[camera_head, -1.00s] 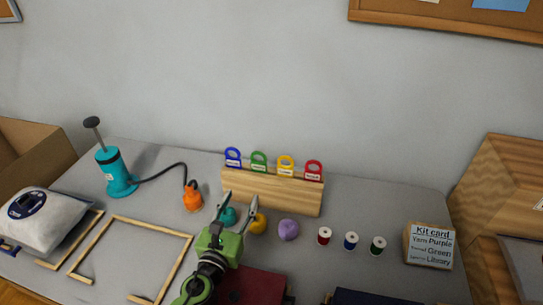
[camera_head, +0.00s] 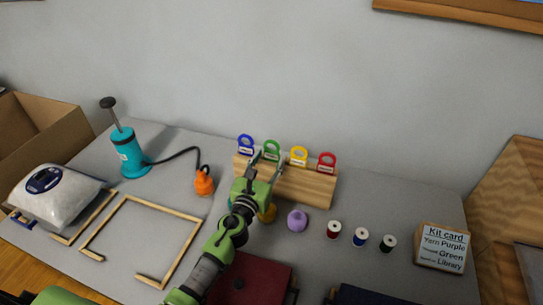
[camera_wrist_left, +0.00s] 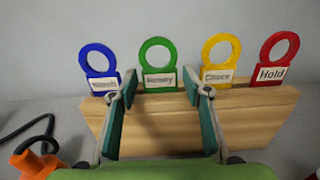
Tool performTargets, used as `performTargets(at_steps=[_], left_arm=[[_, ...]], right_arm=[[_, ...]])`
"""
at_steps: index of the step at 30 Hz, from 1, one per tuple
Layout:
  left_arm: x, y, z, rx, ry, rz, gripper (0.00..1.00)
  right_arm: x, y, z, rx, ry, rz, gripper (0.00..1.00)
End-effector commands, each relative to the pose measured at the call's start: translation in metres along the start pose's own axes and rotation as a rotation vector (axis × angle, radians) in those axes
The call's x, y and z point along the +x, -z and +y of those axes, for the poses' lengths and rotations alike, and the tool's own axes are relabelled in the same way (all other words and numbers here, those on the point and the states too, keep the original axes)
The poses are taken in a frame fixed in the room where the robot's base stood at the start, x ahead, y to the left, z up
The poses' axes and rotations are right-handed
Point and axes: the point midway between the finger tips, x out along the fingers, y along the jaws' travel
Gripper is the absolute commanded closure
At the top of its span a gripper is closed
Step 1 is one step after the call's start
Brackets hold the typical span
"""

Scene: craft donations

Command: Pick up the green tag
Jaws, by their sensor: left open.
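The green tag (camera_head: 271,149) stands in a wooden block (camera_head: 308,188), second from the left in a row with a blue, a yellow and a red tag. In the left wrist view the green tag (camera_wrist_left: 158,66) has a ring top and a white label, partly legible. My left gripper (camera_head: 266,160) is open in front of the block, with its fingertips near the green tag. In the left wrist view its fingertips (camera_wrist_left: 154,92) are on either side of the green tag's lower part, nearer the camera. No contact with the tag is visible. My right gripper is not in view.
The blue tag (camera_wrist_left: 100,66) and yellow tag (camera_wrist_left: 219,60) stand close on each side; the red tag (camera_wrist_left: 275,58) is farther right. Yarn balls, including a purple one (camera_head: 297,220), lie before the block. A teal pump (camera_head: 130,152) stands left.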

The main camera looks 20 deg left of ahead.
Motion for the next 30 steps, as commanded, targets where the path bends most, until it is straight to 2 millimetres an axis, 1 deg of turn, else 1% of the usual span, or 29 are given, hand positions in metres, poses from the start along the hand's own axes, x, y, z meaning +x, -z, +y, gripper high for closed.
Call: performTargets(at_steps=[1, 3, 7, 14, 15, 17, 26, 30], left_arm=[[0.009, 0.005, 0.001, -0.002, -0.002, -0.001, 0.56], [0.019, 0.004, 0.001, -0.002, -0.001, -0.002, 0.56], [0.029, 0.004, 0.001, 0.000, 0.000, 0.000, 0.56], [0.031, 0.004, 0.001, 0.000, 0.000, 0.001, 0.56], [0.031, 0.004, 0.001, 0.000, 0.000, 0.001, 0.61], [0.030, 0.004, 0.001, 0.000, 0.000, 0.001, 0.76], [0.030, 0.004, 0.001, -0.001, 0.000, 0.001, 0.76], [0.030, -0.004, 0.001, 0.000, 0.000, 0.001, 0.76]], right_arm=[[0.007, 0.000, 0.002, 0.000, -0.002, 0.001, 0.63], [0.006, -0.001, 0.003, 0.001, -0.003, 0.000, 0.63], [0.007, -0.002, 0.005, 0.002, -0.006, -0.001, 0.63], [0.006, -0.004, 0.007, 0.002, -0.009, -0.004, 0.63], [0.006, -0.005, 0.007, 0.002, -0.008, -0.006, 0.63], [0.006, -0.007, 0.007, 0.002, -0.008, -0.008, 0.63], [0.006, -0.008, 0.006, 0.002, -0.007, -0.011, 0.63], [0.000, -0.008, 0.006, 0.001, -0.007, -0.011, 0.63]])
